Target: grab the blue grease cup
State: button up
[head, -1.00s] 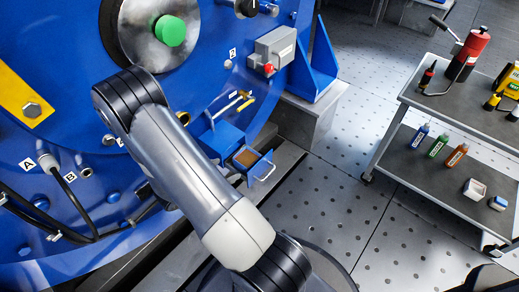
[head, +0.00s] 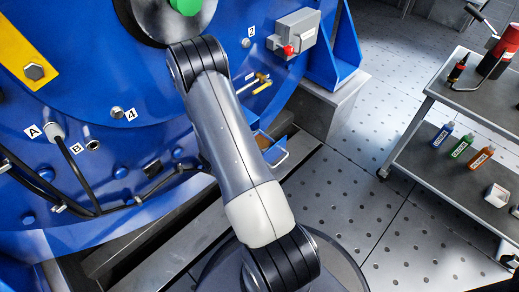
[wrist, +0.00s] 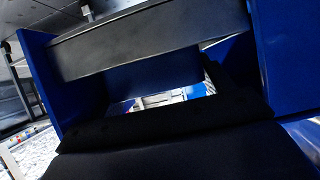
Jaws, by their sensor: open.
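No thing in view can be clearly told as the blue grease cup. Several small blue round fittings (head: 121,172) sit low on the big blue motor housing (head: 90,100) in the head view. A blue-labelled bottle (head: 442,135) stands on the cart's lower shelf. In the head view my arm reaches to the housing and its end is hidden. In the wrist view dark parts of my gripper (wrist: 165,85) fill much of the picture, close to blue surfaces. It is open, and I see nothing held in it.
A grey box with a red knob (head: 289,48) is on the housing. A small blue tray with a handle (head: 277,160) is partly hidden behind my arm. The two-shelf cart (head: 425,165) stands at the right, with bare perforated floor (head: 345,205) between.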

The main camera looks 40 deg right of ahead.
jog(key=shift+d, duration=0.1)
jog(key=c, duration=0.6)
jog(key=shift+r, duration=0.1)
